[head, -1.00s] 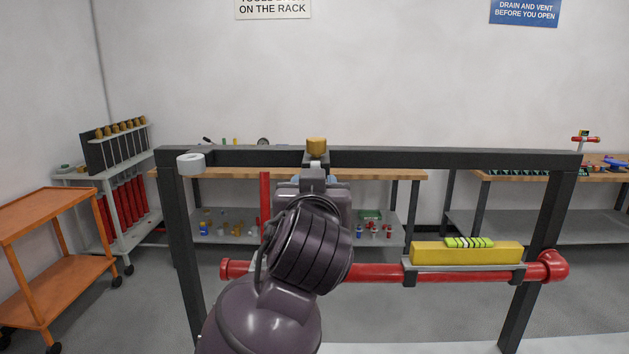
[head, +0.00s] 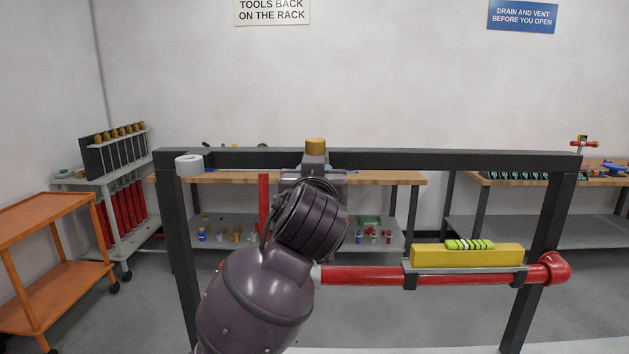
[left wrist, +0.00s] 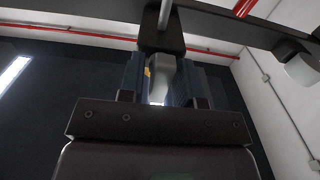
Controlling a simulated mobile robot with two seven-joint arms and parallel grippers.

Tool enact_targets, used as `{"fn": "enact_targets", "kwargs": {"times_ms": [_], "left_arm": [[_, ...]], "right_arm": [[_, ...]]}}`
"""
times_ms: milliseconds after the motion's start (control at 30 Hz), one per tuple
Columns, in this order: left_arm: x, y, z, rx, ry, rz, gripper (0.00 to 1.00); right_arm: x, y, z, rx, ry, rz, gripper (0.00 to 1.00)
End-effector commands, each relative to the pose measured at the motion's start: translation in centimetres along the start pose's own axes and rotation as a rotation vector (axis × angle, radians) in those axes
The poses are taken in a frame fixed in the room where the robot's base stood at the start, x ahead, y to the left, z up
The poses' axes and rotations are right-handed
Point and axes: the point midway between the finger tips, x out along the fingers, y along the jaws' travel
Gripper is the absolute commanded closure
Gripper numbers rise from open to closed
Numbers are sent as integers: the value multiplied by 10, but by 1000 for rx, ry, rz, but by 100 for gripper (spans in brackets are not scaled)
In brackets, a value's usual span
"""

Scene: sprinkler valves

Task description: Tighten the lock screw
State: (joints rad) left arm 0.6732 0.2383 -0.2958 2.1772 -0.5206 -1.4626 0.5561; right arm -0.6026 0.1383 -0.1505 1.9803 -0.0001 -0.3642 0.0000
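A dark bracket (head: 315,160) sits at the middle of the black crossbar, with a brass-coloured block (head: 316,146) on top. My left gripper (left wrist: 160,75) is right under this bracket, pointing up. Its two dark blue-grey fingers stand on either side of a grey tapered piece (left wrist: 161,74), which looks like the lock screw. I cannot tell whether the fingers press on it. A small yellow patch shows beside the left finger. In the head view my own arm hides the fingertips and the screw. My right gripper is out of view.
The black frame (head: 480,160) stands across my front. Behind are workbenches (head: 390,178) and an orange cart (head: 50,212).

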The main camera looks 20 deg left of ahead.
Motion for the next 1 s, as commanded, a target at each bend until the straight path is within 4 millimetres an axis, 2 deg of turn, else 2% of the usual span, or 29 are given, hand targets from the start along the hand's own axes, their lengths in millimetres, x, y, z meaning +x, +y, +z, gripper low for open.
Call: {"fn": "enact_targets", "kwargs": {"times_ms": [33,200,367,1000], "left_arm": [[0,0,0,0,0,0,76],[0,0,0,0,0,0,100],[0,0,-1,20,0,-1,100],[0,0,0,298,-1,-1,100]], "right_arm": [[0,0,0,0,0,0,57],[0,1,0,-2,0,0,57],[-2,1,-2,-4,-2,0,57],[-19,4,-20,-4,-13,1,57]]}}
